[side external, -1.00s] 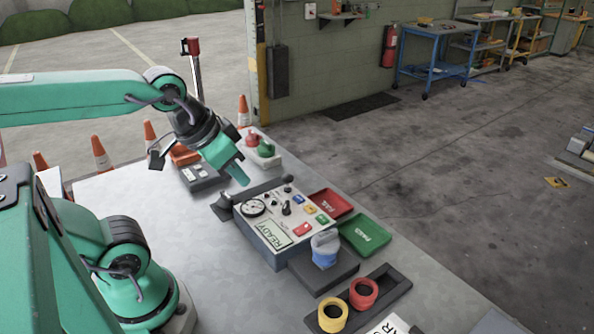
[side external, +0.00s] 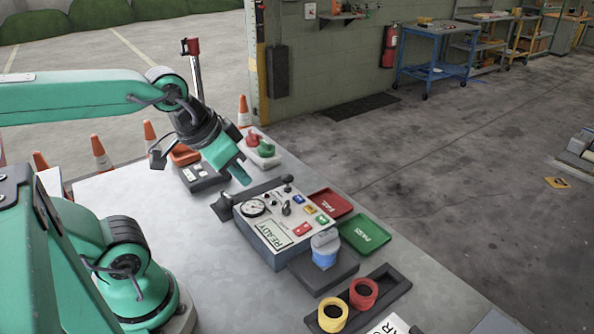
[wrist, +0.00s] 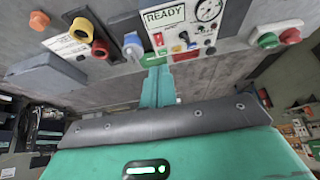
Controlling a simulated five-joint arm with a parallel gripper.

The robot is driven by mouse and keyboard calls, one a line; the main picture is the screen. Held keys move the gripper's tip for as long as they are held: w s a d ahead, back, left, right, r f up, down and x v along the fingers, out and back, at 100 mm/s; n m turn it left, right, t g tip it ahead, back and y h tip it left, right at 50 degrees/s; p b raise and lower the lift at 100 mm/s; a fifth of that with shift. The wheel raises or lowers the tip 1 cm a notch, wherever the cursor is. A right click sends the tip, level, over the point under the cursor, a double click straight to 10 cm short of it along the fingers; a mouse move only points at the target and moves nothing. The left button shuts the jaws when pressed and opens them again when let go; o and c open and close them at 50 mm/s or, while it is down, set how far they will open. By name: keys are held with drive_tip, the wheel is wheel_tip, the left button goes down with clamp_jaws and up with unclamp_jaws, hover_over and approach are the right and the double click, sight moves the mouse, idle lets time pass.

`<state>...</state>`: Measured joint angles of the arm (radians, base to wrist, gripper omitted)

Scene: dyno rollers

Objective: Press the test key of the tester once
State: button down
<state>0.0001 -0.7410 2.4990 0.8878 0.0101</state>
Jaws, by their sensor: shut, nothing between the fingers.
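The tester (side external: 288,248) is a grey box on the bench with a pale panel, a round gauge (side external: 254,208), a READY display (side external: 269,236) and small coloured keys. A red key (side external: 302,229) lies near the display, with blue, yellow and green ones along the far edge. I cannot read which is the test key. My gripper (side external: 241,178) is shut and empty, in the air near the tester's gauge end, apart from the panel. In the wrist view its fingers (wrist: 156,66) point toward the tester's panel (wrist: 185,28).
A blue-and-white part (side external: 325,248) stands on a dark block beside the tester. A red tray (side external: 333,203) and green tray (side external: 365,235) lie behind. Yellow (side external: 332,314) and red (side external: 363,293) rings sit in a dark holder. A dark bar (side external: 262,190) runs along the tester's far-left side.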

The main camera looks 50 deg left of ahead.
drive_tip(key=w, duration=0.1)
drive_tip(key=m+t, duration=0.4)
drive_tip(key=m, duration=0.4)
hover_over(322, 219)
drive_tip(key=s, duration=0.1)
wheel_tip(322, 219, down, 8)
drive_tip(key=shift+r, duration=0.15)
drive_tip(key=shift+f, duration=4.4)
drive_tip(key=shift+a+f, duration=0.1)
drive_tip(key=shift+f, duration=0.05)
drive_tip(key=shift+f, duration=0.25)
